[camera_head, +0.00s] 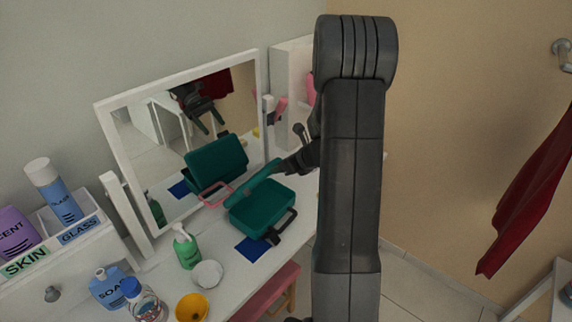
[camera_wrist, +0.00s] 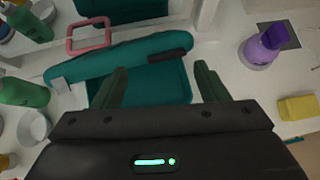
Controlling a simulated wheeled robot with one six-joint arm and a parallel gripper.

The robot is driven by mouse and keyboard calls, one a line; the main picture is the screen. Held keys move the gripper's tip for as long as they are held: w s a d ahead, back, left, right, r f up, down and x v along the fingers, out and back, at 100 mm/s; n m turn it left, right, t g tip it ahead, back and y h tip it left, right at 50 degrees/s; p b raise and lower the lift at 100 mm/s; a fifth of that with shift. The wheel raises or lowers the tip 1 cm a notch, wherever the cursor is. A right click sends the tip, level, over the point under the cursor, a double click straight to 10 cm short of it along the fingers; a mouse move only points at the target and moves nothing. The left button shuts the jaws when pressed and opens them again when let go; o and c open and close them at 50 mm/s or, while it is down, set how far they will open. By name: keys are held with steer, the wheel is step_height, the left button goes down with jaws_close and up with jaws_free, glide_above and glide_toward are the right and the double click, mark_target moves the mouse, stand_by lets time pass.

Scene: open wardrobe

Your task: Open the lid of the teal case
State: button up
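The teal case (camera_head: 262,208) stands on the white dressing table in front of the mirror. Its lid (camera_head: 252,183) is raised and tilted up on the mirror side, apart from the base along the front. In the wrist view the lid (camera_wrist: 120,60) runs across behind my fingers, and the open teal base (camera_wrist: 150,84) shows between them. My gripper (camera_head: 284,166) is near the lid's right end in the head view. In the wrist view my gripper (camera_wrist: 162,82) has its fingers wide apart with nothing between them. Whether a finger touches the lid is unclear.
The mirror (camera_head: 180,130) stands close behind the case. A pink loop-shaped item (camera_head: 215,194) lies between them. A green pump bottle (camera_head: 186,247), a white bowl (camera_head: 207,274) and a yellow bowl (camera_head: 192,306) stand left of it. A purple bottle (camera_wrist: 262,48) and yellow block (camera_wrist: 297,107) are to the right.

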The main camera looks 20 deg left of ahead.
steer(key=v, duration=1.3)
steer(key=shift+d+r+b, duration=0.25)
steer(key=shift+d+b, duration=0.05)
steer(key=shift+b, duration=0.15)
steer(key=shift+s, duration=0.1)
steer(key=shift+c, duration=0.5)
